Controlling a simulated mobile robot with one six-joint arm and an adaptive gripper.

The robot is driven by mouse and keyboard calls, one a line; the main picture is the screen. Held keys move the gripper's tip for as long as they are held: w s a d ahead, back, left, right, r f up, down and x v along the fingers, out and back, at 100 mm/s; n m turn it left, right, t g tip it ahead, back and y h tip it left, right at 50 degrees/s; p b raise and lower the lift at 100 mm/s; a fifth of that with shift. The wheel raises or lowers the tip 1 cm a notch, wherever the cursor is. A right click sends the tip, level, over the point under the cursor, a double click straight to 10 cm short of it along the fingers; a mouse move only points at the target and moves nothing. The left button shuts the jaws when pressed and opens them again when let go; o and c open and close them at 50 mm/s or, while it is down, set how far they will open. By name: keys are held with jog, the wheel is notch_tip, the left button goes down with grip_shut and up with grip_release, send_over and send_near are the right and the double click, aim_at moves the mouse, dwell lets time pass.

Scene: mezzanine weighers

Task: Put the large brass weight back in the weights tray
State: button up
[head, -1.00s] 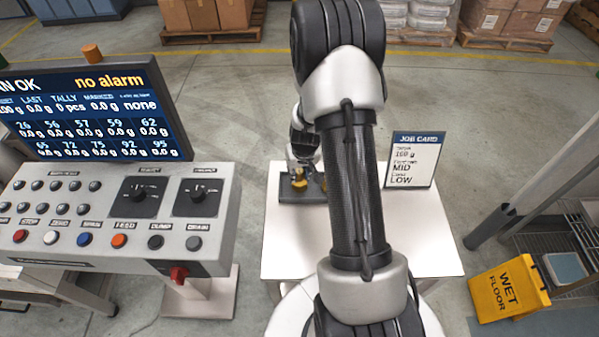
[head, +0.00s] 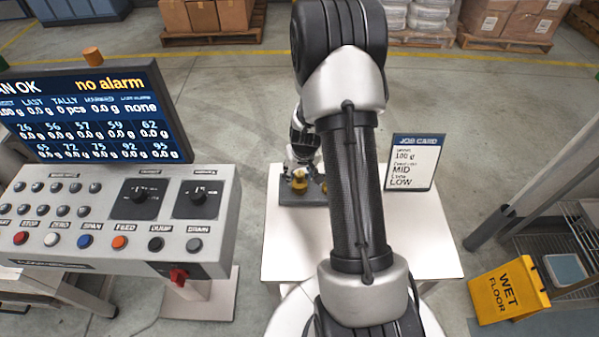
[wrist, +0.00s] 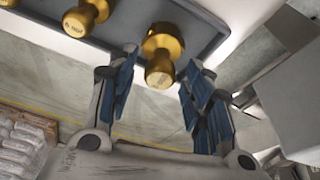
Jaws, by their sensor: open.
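The large brass weight (wrist: 162,44) stands on the dark grey weights tray (wrist: 215,40) in the wrist view, its knob pointing toward my gripper (wrist: 161,62). My gripper is open, with a blue-padded finger on either side of the knob and gaps between. Whether its base is fully seated in a tray recess I cannot tell. A second brass weight (wrist: 84,17) stands beside it on the tray. In the head view the tray (head: 288,197) lies on the white table, with the brass weight (head: 299,184) below my gripper (head: 301,171); my arm hides part of the tray.
A job card (head: 413,162) stands on the white table (head: 425,245) at right. A control console (head: 115,218) with a screen is at left. A yellow wet floor sign (head: 509,289) stands at lower right. The table's front right is clear.

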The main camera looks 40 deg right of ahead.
jog(key=s+a+r+n+p, duration=0.1)
jog(key=s+a+r, duration=0.3)
jog(key=r, duration=0.5)
jog(key=s+a+r+t+p, duration=0.1)
jog(key=a+r, duration=0.4)
jog(key=r, duration=0.4)
jog(key=s+a+r+n+p, duration=0.1)
jog(key=s+a+r, duration=0.3)
jog(key=r, duration=0.5)
jog(key=s+a+r+n, duration=0.1)
jog(key=s+a+r, duration=0.2)
jog(key=s, duration=0.4)
jog(key=s+a+r+n+y, duration=0.1)
jog(key=s+a+r, duration=0.3)
jog(key=s+a, duration=0.2)
jog(key=shift+s+a+r+t, duration=0.15)
jog(key=shift+s+a+t, duration=0.1)
jog(key=shift+s+t, duration=0.15)
jog(key=shift+b, duration=0.3)
notch_tip(320, 180, down, 6)
jog(key=b, duration=0.6)
